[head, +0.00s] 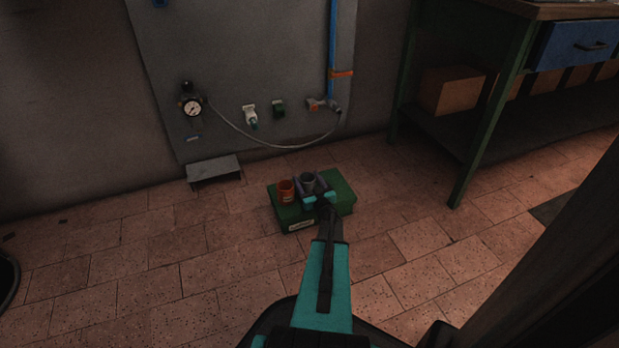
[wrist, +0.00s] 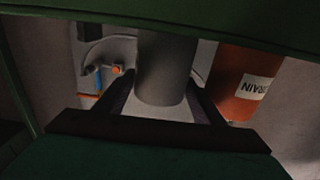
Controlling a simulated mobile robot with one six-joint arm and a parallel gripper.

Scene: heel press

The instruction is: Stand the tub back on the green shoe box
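A grey tub (head: 308,181) is upright at the top of the green shoe box (head: 343,190), beside an orange pot (head: 286,192). My gripper (head: 310,184) reaches in from the near side with one finger on each side of the grey tub. In the wrist view, which is upside down, the grey tub (wrist: 165,65) fills the gap between the fingers, which seem to touch it. The orange pot (wrist: 236,95) there bears a label ending in "RAIN". The green box (wrist: 180,12) crosses the top. I cannot tell whether the tub's base rests on the lid.
The box sits on a tiled floor (head: 150,265) with free room around it. Behind are a grey wall panel (head: 250,60) with a gauge (head: 191,108), fittings and a hose, and a low metal step (head: 213,167). A green-legged workbench (head: 490,125) stands at right.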

